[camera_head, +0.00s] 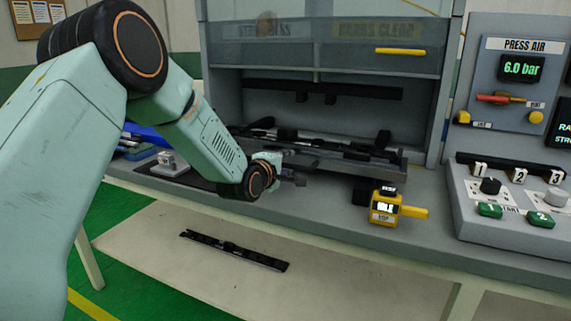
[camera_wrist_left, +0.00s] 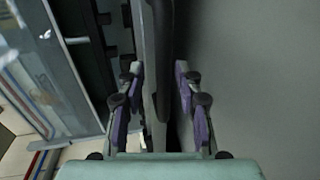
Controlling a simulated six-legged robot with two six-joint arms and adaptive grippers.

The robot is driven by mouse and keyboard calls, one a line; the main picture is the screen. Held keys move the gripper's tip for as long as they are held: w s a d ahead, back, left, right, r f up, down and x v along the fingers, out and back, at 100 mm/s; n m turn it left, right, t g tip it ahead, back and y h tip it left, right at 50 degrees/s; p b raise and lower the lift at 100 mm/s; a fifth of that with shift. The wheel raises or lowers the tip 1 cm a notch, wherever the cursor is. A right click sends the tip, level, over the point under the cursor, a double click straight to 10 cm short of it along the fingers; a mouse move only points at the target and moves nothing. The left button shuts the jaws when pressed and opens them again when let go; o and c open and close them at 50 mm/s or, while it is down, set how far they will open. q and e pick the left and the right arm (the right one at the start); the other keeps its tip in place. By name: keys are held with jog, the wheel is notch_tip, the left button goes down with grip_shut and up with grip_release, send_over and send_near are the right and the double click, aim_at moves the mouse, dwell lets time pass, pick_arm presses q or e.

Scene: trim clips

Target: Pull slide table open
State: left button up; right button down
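The slide table (camera_head: 350,167) is a grey plate carrying black fixture parts, inside the press opening in the head view. My left gripper (camera_head: 291,179) is at the front edge of the slide table, left of its middle. In the left wrist view the same gripper (camera_wrist_left: 160,100) is open, with its purple-padded fingers spread apart. A grey edge with a dark rounded bar (camera_wrist_left: 154,75) runs between the fingers, and gaps show beside the pads. Whether a pad touches it, I cannot tell. My right gripper is in neither view.
A yellow counter (camera_head: 385,208) stands on the bench right of the gripper. A button box (camera_head: 490,215) is farther right. The press guard with a yellow handle (camera_head: 400,51) is raised above the opening. A black trim strip (camera_head: 233,250) lies lower down in front.

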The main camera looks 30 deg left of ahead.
pick_arm(q)
jog(key=shift+s, duration=0.1)
jog(key=v, duration=1.1)
jog(key=shift+s, duration=0.4)
dwell(0.3)
